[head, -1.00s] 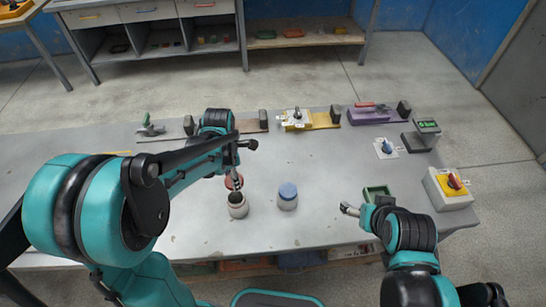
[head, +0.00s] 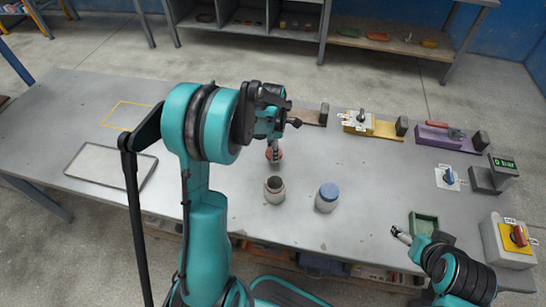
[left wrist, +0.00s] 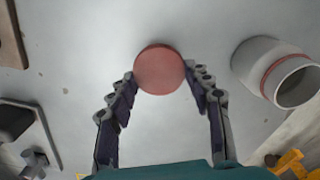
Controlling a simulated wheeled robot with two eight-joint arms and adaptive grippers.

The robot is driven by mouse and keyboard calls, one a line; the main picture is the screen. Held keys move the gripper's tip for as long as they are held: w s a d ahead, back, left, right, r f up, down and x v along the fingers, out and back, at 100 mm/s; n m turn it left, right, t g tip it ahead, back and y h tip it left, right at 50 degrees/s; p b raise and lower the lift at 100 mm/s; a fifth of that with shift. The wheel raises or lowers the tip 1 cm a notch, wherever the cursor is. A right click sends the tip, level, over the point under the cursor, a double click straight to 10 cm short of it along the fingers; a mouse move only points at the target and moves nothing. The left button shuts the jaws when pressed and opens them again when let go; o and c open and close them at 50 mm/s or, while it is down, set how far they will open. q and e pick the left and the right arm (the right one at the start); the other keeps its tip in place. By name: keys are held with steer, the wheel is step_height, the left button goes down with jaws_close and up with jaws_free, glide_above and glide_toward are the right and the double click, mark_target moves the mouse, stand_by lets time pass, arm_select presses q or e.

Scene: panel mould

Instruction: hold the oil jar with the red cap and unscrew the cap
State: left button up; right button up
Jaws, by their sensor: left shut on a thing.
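The red cap (head: 274,155) is off the oil jar. My left gripper (head: 274,147) is shut on it, behind the jar; the left wrist view shows the cap (left wrist: 159,69) between the two fingertips. The oil jar (head: 275,189) stands upright and open on the table, its dark mouth facing up. In the left wrist view the jar (left wrist: 262,66) is at the right, with a reddish ring near its mouth. My right gripper (head: 401,235) is at the right, apart from the jar; its fingers are too small to judge.
A jar with a blue cap (head: 327,197) stands right of the oil jar. Switches and fixtures line the back and right of the table (head: 350,165). A flat grey panel (head: 110,166) lies at the left.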

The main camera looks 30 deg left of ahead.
arm_select(q)
step_height(320, 180, down, 3)
steer(key=shift+b, duration=0.65)
steer(key=shift+f, duration=0.35)
steer(key=shift+f, duration=0.1)
steer(key=o, duration=1.3)
